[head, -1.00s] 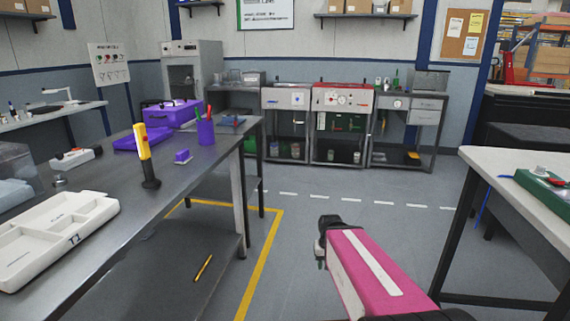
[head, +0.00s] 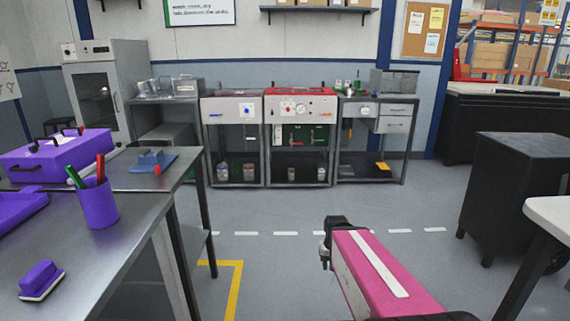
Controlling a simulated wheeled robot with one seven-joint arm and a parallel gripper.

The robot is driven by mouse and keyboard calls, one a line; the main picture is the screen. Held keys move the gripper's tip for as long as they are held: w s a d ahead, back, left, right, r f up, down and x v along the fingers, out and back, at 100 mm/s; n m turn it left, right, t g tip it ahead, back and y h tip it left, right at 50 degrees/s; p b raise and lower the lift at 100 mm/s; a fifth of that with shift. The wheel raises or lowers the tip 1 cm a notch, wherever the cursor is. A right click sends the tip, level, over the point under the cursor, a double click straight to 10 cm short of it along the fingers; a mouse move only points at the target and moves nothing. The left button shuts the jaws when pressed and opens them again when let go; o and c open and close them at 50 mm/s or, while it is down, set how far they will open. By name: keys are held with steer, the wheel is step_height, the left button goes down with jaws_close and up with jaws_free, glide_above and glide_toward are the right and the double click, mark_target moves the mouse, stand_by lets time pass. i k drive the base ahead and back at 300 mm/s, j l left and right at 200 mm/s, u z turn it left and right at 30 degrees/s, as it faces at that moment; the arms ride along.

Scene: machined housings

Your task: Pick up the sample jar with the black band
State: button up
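Several small jars stand on the low shelves of the benches at the back wall: a pair with pale bodies (head: 222,172) under the left bench, and smaller ones (head: 291,174) under the red-topped bench. They are too small to tell which has a black band. My gripper (head: 325,252) shows as a dark end beyond my pink arm, low in the middle of the view, over open floor. It is far from the jars and touches nothing visible. Its fingers are not clear enough to tell open from shut.
A steel table (head: 140,215) at the left holds a purple toolbox (head: 60,155), a purple pen cup (head: 98,203) and a purple block (head: 41,280). A black cabinet (head: 515,190) and a pale tabletop (head: 552,212) stand at the right. The floor between (head: 300,215) is clear.

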mark_target(291, 173)
steer(key=i+z, duration=0.1)
steer(key=i, duration=0.4)
steer(key=i+z, duration=0.15)
steer(key=i, duration=0.35)
steer(key=i+j+z, duration=0.1)
steer(key=i, duration=0.4)
steer(key=i+j+z, duration=0.1)
steer(key=i, duration=0.4)
steer(key=i+j+z, duration=0.15)
steer(key=i, duration=0.35)
steer(key=i+j+z, duration=0.1)
steer(key=i+j, duration=0.2)
steer(key=i, duration=0.2)
steer(key=i+j+z, duration=0.1)
steer(key=i+j, duration=0.15)
steer(key=i, duration=0.2)
steer(key=i+j, duration=0.15)
steer(key=j, duration=0.15)
steer(key=i+j+z, duration=0.15)
steer(key=j, duration=0.15)
steer(key=i+j, duration=0.1)
steer(key=j, duration=0.2)
steer(key=i+j+z, duration=0.1)
steer(key=j, duration=0.25)
